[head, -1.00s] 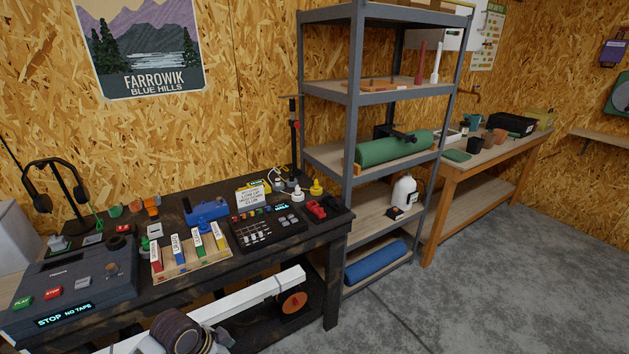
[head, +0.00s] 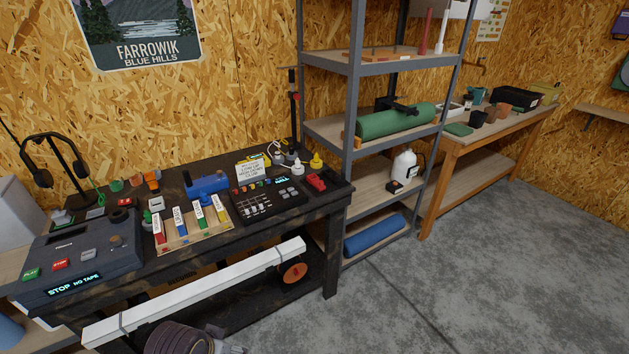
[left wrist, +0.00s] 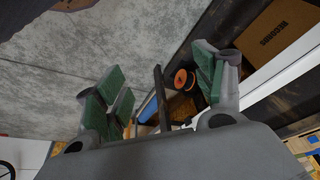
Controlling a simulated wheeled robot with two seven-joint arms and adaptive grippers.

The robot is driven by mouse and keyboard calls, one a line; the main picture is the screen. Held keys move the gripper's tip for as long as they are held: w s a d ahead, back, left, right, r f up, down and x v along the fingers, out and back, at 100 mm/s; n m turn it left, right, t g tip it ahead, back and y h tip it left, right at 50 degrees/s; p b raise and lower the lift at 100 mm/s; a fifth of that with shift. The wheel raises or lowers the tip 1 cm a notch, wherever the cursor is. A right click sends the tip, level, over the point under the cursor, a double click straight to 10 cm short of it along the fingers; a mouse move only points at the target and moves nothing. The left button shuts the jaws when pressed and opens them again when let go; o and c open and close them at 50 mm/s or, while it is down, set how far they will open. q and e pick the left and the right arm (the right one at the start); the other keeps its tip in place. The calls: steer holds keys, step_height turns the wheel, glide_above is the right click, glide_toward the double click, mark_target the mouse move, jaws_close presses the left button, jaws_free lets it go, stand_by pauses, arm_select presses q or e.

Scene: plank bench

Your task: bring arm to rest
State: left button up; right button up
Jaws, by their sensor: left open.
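My left gripper (left wrist: 160,78) shows in the left wrist view with its two green-padded fingers spread wide apart. Nothing is held between them. Beyond the fingers are the concrete floor, a dark bench leg and an orange disc (left wrist: 181,79), all apart from the gripper. In the head view only a dark ridged piece, probably part of my arm, shows at the bottom edge. Neither gripper can be made out there, and my right gripper is in neither view.
The dark bench (head: 331,265) carries a tape deck (head: 110,262), coloured blocks and a black mixer (head: 268,204). A long white beam (head: 205,290) lies low along its front. A metal shelf (head: 352,90) stands right of it. The floor (head: 500,240) at right is clear.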

arm_select(q)
steer(key=s+a+f+g, duration=0.1)
steer(key=s+f, duration=0.1)
steer(key=f, duration=1.5)
steer(key=s+f, duration=0.2)
steer(key=f, duration=1.4)
steer(key=s+a+f, duration=0.2)
steer(key=s+f, duration=0.7)
steer(key=s, duration=0.2)
steer(key=s+a+f+g, duration=0.1)
steer(key=s+a+f, duration=0.1)
steer(key=s+f, duration=0.8)
steer(key=shift+s+f+n+g+y, duration=0.25)
steer(key=shift+s+n+g+y, duration=0.05)
steer(key=shift+s, duration=0.3)
